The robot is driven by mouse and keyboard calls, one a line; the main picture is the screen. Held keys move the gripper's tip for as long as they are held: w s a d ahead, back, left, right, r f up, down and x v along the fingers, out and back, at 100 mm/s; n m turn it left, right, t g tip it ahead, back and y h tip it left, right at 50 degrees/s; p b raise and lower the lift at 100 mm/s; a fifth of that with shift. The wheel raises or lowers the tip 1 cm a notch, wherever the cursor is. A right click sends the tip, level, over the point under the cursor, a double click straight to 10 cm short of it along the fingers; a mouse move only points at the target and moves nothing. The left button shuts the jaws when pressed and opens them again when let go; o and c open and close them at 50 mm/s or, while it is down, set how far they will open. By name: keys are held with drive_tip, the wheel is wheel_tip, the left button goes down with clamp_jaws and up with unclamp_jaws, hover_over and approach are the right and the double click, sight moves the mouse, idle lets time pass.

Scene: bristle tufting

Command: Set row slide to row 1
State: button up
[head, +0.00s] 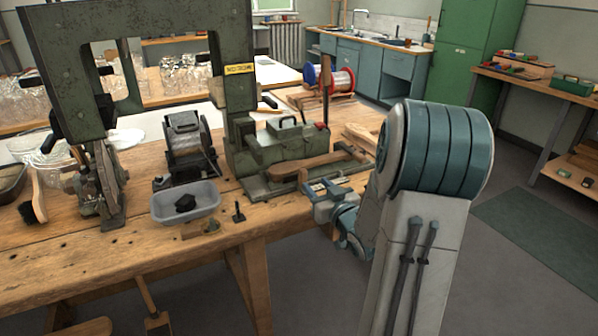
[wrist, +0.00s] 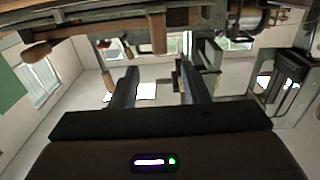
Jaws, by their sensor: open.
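The green tufting machine (head: 240,90) stands on the wooden bench. Its base plate (head: 262,188) carries a wooden brush body (head: 315,163) with a handle, lying flat. I cannot pick out the row slide or its row marks for certain. My gripper (head: 322,187) is at the bench's front right edge, just in front of the base plate. It is open, with nothing seen between the fingers. In the wrist view my gripper (wrist: 160,80) shows two dark fingers spread apart, and a wooden handle (wrist: 36,50) and dark machine parts are seen beyond them, upside down.
A grey tray (head: 186,207) with a dark piece in it and a small black peg (head: 238,212) stand left of my gripper. A wire spool (head: 342,82) is at the back. The floor to the right is clear.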

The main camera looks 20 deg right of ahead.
sight(304, 174)
drive_tip(key=w, duration=1)
drive_tip(key=shift+w+a, duration=0.2)
drive_tip(key=shift+w, duration=0.15)
clamp_jaws()
